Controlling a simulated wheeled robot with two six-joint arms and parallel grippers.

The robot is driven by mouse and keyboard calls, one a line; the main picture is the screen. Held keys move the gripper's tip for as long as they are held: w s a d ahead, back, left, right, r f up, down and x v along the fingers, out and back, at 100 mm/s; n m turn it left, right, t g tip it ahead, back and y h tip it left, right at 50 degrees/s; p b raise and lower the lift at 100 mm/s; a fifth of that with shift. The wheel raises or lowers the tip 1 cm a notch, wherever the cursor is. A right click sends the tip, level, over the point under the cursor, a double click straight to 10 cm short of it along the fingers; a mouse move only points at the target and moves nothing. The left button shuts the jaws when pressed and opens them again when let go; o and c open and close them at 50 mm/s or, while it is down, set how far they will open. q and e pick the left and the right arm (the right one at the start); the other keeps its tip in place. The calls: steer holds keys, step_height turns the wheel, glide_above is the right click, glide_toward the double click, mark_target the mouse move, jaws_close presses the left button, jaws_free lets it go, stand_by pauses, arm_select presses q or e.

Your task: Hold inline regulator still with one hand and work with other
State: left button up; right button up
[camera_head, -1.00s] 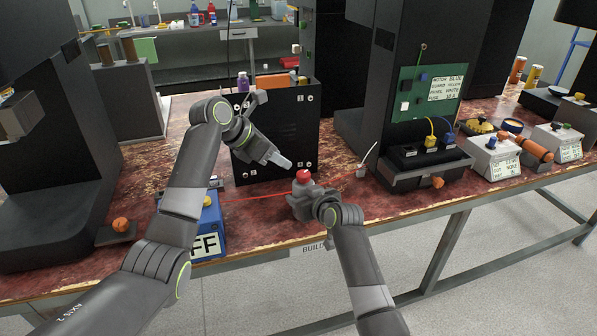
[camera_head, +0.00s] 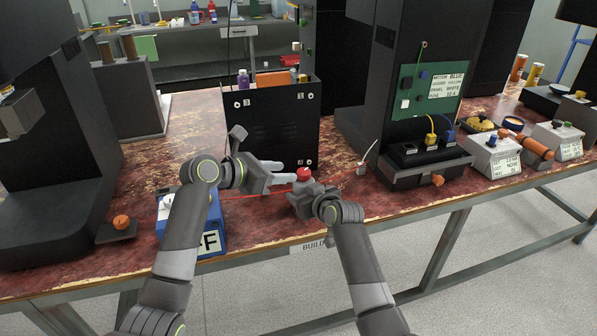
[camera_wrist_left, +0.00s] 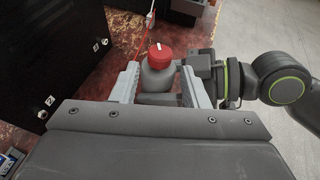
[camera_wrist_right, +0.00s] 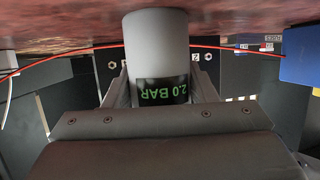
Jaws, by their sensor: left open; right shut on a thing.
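The inline regulator (camera_head: 301,187) is a grey body with a red knob (camera_head: 304,174) on top, near the bench's front edge. In the right wrist view its grey cylinder (camera_wrist_right: 157,40) carries a green "2.0 BAR" display, upside down. My right gripper (camera_head: 308,194) is shut on the regulator body from the front. My left gripper (camera_head: 284,171) is open just left of the knob. In the left wrist view, its fingers (camera_wrist_left: 158,72) lie on either side of the regulator's upper part, with the red knob (camera_wrist_left: 160,53) beyond them; contact cannot be told.
A red hose (camera_head: 258,196) runs out on both sides of the regulator. A black panel box (camera_head: 270,125) stands behind. A blue box (camera_head: 210,235) is left, partly behind my left arm. A black machine with a green board (camera_head: 428,92) stands right.

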mark_target(302, 171)
arm_select(q)
steer(key=shift+x, duration=3)
steer(key=c, duration=0.7)
